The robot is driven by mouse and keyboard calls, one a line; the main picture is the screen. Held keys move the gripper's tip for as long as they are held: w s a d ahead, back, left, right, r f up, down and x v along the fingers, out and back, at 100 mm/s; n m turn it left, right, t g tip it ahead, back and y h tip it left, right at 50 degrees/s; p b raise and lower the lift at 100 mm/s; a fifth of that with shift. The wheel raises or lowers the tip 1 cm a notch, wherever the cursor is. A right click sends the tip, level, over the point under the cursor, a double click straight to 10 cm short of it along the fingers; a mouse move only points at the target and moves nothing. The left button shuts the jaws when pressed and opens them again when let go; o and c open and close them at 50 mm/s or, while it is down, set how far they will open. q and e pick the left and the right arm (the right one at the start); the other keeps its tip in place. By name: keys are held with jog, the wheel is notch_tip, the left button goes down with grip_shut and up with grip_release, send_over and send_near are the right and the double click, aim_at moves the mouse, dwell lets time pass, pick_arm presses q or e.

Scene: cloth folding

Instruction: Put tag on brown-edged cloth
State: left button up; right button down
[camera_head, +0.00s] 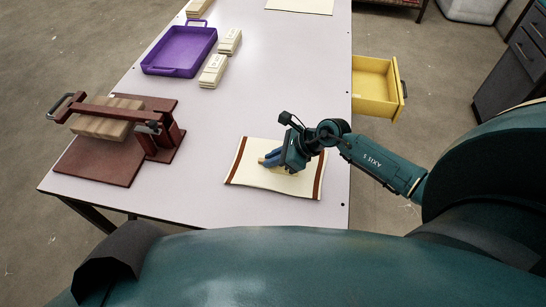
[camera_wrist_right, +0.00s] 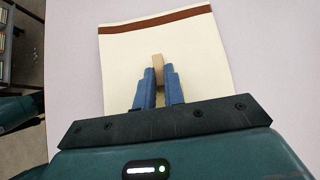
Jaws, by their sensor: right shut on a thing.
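The brown-edged cloth (camera_head: 300,184) lies flat on the table near its front right, cream with a brown band at its left and right ends. In the right wrist view the cloth (camera_wrist_right: 200,50) fills the space ahead of the fingers. My right gripper (camera_head: 270,160) is over the cloth, its blue fingers shut on a small tan tag (camera_wrist_right: 158,70). The tag's far end sticks out past the fingertips. I cannot tell whether the tag touches the cloth. My left gripper is not in view.
A dark red press (camera_head: 100,165) with a wooden block stands at the left of the table. A purple tray (camera_head: 178,70) and several folded cream cloths (camera_head: 213,71) lie at the back. An open yellow drawer (camera_head: 372,88) juts out at the right edge. The table's middle is clear.

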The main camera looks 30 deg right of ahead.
jog(key=shift+f, duration=0.25)
jog(key=c, duration=1.5)
grip_release()
jog(key=shift+r, duration=0.1)
